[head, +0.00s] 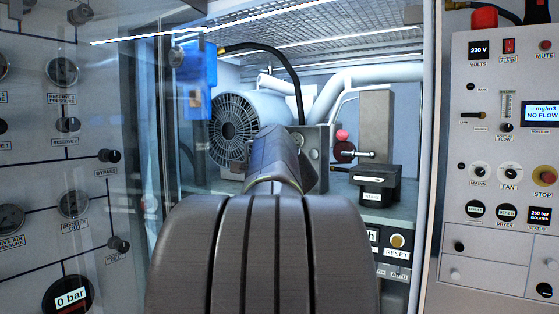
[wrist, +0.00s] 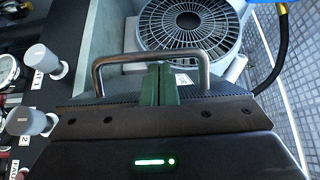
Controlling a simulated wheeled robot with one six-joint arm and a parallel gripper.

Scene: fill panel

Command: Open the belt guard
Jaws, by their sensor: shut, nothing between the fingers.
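In the wrist view my gripper (wrist: 157,72) shows as two dark green fingers, shut together with nothing between them. A bent metal handle (wrist: 130,58) spans the picture just beyond the fingertips. The fingers appear within the handle's outline, between its two legs; I cannot tell whether they touch it. The handle seems to rise from a dark textured cover (wrist: 228,97), probably the belt guard, mostly hidden by my gripper body. In the head view my own arm hides the gripper, the handle and most of that cover.
A finned motor fan (head: 232,128) lies beyond; it also shows in the wrist view (wrist: 188,25). A black box (head: 376,184) stands to the right, near a red knob (head: 343,149). Gauge panel (head: 35,135) and control panel (head: 503,150) flank the opening. A blue part (head: 200,85) hangs upper left.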

